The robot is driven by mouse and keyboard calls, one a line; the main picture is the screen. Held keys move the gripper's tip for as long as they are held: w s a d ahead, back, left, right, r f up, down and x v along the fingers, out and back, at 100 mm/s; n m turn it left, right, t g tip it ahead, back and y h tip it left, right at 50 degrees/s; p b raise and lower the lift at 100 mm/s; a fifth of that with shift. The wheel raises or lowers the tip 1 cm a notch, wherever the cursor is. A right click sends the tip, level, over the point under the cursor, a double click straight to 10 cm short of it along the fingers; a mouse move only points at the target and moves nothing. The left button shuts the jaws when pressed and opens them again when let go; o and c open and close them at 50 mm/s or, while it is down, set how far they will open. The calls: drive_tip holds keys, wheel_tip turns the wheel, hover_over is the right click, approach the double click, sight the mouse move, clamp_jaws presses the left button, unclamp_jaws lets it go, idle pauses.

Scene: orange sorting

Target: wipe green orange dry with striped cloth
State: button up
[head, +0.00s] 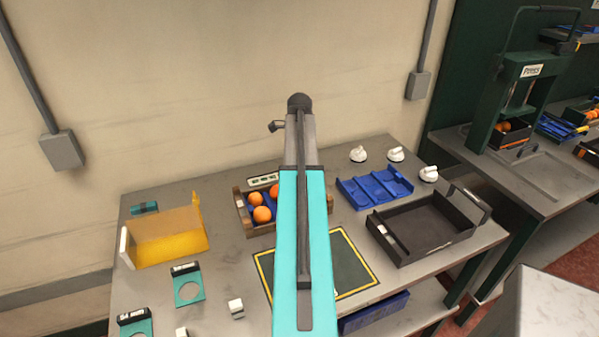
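No green orange and no striped cloth can be made out in the head view. Several orange-coloured oranges (262,214) sit in a wooden crate (241,212) with a blue insert at the middle back of the table. My own teal arm link rises through the middle of the picture and covers the right part of the crate and much of the dark mat (345,262) with a yellow border. My gripper cannot be seen; the arm ends in a dark joint against the wall.
A yellow bin (168,246) stands at the left, with teal holed plates (187,274) and small white cubes (236,308) in front. A blue hollowed tray (375,187), white knobs (396,154) and a black tray (428,233) are at the right. A green press (522,85) stands on another table.

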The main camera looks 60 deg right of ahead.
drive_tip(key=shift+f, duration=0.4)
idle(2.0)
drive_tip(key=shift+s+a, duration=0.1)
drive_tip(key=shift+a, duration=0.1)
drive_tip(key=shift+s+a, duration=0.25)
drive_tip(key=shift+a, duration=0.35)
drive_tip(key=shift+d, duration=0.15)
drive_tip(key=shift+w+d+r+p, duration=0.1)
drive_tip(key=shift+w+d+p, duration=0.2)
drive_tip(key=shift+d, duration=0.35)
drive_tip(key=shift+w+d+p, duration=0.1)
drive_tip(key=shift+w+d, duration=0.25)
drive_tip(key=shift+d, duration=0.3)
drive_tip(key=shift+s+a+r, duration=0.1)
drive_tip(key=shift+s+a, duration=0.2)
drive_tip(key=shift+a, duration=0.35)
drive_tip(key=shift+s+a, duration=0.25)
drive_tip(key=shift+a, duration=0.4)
